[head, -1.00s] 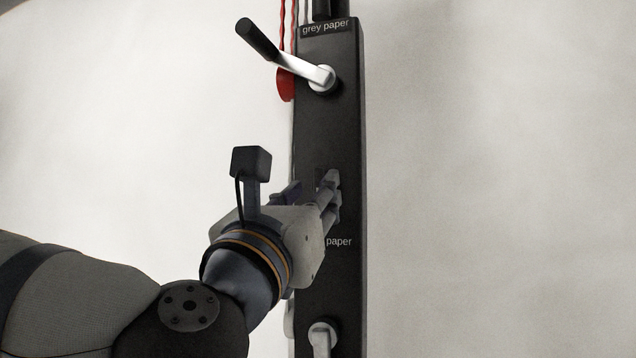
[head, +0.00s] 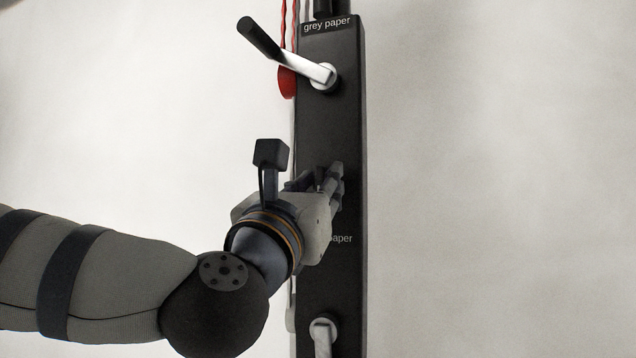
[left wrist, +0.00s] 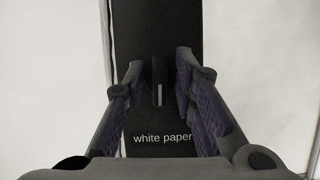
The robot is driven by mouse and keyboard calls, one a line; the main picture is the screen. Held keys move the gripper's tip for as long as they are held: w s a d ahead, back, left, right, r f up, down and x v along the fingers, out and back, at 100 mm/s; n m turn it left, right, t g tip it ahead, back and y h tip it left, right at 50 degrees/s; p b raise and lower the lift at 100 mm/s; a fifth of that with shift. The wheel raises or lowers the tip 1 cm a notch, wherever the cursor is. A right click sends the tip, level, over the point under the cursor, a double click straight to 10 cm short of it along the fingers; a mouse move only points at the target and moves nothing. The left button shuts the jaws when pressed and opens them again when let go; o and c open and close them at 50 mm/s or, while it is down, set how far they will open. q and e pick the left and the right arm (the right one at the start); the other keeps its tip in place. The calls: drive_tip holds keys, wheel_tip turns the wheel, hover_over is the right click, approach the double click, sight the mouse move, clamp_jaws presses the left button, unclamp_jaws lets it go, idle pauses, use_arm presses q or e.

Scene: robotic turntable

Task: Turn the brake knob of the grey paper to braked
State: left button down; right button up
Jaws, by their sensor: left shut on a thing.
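A black upright panel (head: 348,120) carries a "grey paper" label at its top. The grey paper's crank (head: 310,72) sticks out to the left below that label. A dark brake knob (left wrist: 159,92) with a pale line on it stands between my left gripper's fingers in the left wrist view, above the "white paper" label (left wrist: 162,138). The pale line looks upright. My left gripper (head: 335,178) is shut on the knob, at the panel between the upper crank and a lower one. In the head view, the fingers mostly hide the knob. My right gripper is not in view.
A second crank (head: 322,332) stands lower on the panel, below my left gripper. Red cords and a red pull (head: 287,82) hang at the panel's left edge. A pale backdrop (head: 480,180) fills the rest, with free room to the right.

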use_arm(q)
drive_tip(key=m+h, duration=0.1)
drive_tip(key=m, duration=0.1)
drive_tip(key=m+g+h+p, duration=0.1)
drive_tip(key=m, duration=0.2)
drive_tip(key=m+g+h+p, duration=0.1)
drive_tip(key=m, duration=0.2)
drive_tip(key=shift+s+r+h, duration=0.1)
drive_tip(key=shift+r+h, duration=0.2)
drive_tip(key=shift+h, duration=0.1)
drive_tip(key=m+g+p, duration=0.1)
drive_tip(key=m, duration=0.2)
drive_tip(key=m+g+h+p, duration=0.1)
drive_tip(key=m+g, duration=0.1)
drive_tip(key=m, duration=0.2)
drive_tip(key=m+g, duration=0.1)
drive_tip(key=m, duration=0.2)
drive_tip(key=shift+f, duration=0.1)
drive_tip(key=shift+f+m+g, duration=0.1)
drive_tip(key=shift+m+g, duration=0.6)
drive_tip(key=shift+m, duration=1.1)
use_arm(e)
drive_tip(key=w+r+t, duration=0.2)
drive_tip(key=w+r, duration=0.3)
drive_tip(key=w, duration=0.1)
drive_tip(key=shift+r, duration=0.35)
use_arm(q)
drive_tip(key=c, duration=1.7)
unclamp_jaws()
drive_tip(key=shift+o, duration=0.2)
